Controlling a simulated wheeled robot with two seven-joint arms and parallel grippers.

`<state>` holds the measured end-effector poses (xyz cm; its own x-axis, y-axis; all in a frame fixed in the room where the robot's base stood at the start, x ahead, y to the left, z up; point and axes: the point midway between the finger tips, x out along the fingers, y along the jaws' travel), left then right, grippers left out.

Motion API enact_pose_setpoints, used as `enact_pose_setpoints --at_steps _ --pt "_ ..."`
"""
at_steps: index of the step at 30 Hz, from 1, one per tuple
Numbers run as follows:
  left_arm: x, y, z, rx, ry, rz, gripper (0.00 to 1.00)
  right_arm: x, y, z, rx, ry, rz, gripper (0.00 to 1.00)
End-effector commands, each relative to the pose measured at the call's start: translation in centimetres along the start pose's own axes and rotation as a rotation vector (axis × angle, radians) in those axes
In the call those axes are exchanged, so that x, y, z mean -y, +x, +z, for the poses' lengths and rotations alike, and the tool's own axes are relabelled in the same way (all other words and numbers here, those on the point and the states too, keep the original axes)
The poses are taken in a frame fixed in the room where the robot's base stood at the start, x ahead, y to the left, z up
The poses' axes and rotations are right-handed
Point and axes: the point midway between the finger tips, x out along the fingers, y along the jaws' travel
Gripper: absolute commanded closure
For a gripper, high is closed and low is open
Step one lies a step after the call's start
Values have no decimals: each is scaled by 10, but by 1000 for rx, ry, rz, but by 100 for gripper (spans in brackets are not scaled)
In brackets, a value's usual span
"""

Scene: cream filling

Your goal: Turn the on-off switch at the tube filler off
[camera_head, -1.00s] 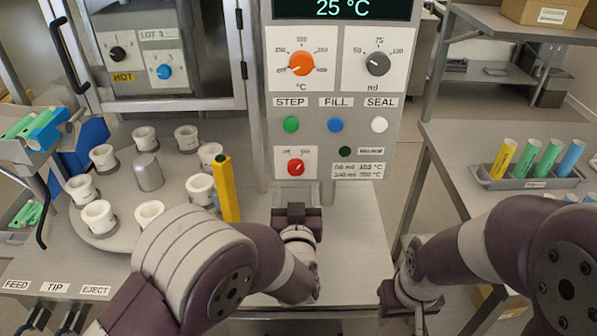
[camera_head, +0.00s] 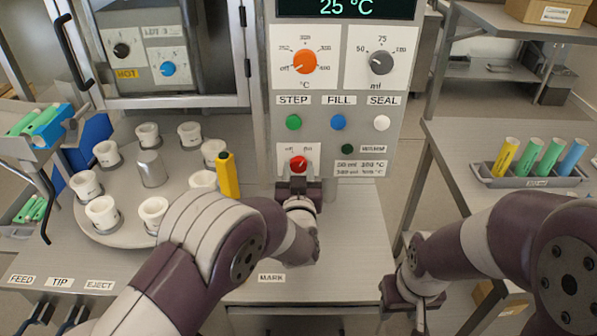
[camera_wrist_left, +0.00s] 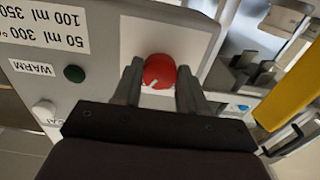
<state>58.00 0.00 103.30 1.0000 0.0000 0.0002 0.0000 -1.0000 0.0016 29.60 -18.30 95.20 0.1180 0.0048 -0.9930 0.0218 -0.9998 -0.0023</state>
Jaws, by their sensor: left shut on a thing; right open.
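The red on-off switch (camera_head: 298,163) is a round knob on a white plate low on the grey tube filler panel (camera_head: 390,150). In the left wrist view the red knob (camera_wrist_left: 160,72) shows with a white pointer mark at its lower left; that view is turned upside down. My left gripper (camera_head: 297,178) is at the switch, its two fingers (camera_wrist_left: 157,85) on either side of the knob and shut on it. The plate's small lettering is too blurred to read surely. My right gripper (camera_head: 416,300) hangs low at the right, open, away from the panel.
A round turntable (camera_head: 110,225) with several white cups is at the left. The orange dial (camera_head: 305,62) and the STEP button (camera_head: 293,122) sit above the switch. A tube rack (camera_head: 530,180) is at the right.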

Motion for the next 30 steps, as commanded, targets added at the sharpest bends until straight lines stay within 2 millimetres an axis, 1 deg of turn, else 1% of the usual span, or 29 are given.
enact_pose_setpoints --at_steps 5,11,30 --pt "0 0 2 0 -31 0 89 0 6 1 0 0 0 57" --pt "0 0 4 -1 -136 0 89 0 21 2 0 0 0 57" --pt "-2 0 6 -2 -718 2 89 0 98 12 0 0 0 57"
